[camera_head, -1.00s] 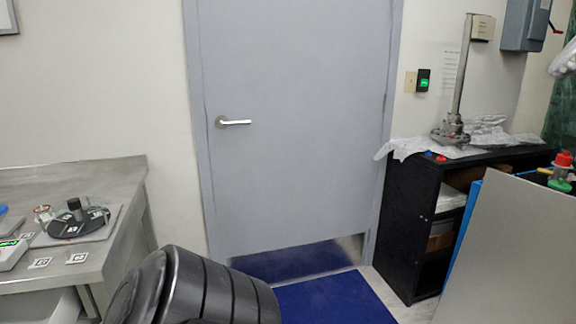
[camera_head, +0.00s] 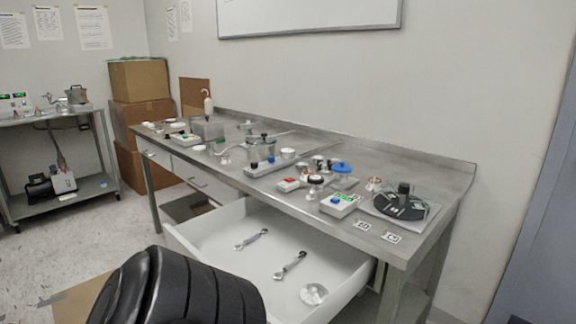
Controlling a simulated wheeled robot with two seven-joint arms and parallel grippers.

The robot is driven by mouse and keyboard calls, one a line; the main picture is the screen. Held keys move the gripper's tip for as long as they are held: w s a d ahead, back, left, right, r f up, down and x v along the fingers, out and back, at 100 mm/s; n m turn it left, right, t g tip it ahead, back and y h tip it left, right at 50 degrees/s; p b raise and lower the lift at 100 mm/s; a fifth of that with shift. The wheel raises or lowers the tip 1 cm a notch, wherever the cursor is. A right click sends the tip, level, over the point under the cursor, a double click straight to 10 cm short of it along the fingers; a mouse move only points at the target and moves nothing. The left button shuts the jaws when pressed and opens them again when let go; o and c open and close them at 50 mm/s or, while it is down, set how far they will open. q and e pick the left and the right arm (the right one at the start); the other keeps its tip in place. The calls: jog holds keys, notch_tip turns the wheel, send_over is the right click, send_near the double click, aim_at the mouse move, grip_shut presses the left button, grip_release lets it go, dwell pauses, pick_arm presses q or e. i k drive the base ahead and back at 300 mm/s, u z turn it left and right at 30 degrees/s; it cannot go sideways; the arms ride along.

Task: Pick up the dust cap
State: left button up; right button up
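I cannot tell for sure which thing is the dust cap. A blue round cap-like disc (camera_head: 343,168) lies among the parts on the right half of the steel bench (camera_head: 425,172). A pale, shiny round piece (camera_head: 313,293) lies in the open white drawer (camera_head: 215,234) under the bench, at its right end. Neither of my grippers is in view.
Two wrenches (camera_head: 290,266) lie in the drawer, which juts out from the bench front. Cardboard boxes (camera_head: 140,80) and a shelf (camera_head: 62,200) are at left.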

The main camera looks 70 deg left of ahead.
aim_at(341, 167)
jog(key=u, duration=0.05)
jog(key=i, duration=2.55)
jog(key=u, duration=0.95)
